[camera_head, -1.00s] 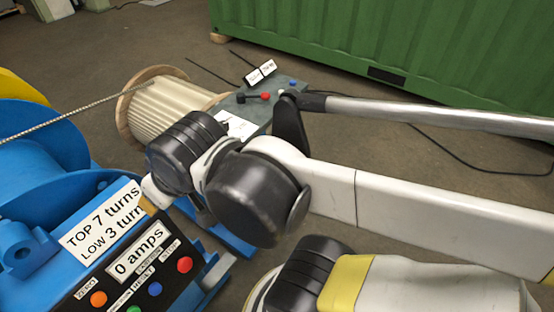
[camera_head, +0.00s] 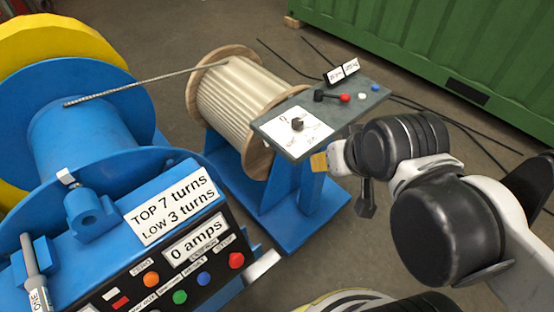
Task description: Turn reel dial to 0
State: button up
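The reel dial (camera_head: 297,124) is a small dark knob on a white plate (camera_head: 311,135) at the left part of the grey reel panel (camera_head: 272,127). A "0" is printed on the plate to the upper left of the knob. The knob's exact pointing direction is too small to tell.
A lever with a red knob (camera_head: 345,98), a blue button (camera_head: 375,87) and small signs (camera_head: 343,71) are on the panel's far part. The wooden-sided reel (camera_head: 236,95) stands left of it. A blue winch (camera_head: 88,140) and its control box (camera_head: 190,262) fill the left front.

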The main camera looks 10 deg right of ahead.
aim_at(297, 123)
jog(key=i+j+z, duration=0.1)
jog(key=j+z, duration=0.75)
jog(key=k+j+z, duration=0.1)
jog(key=j+z, duration=0.3)
jog(key=j, duration=0.1)
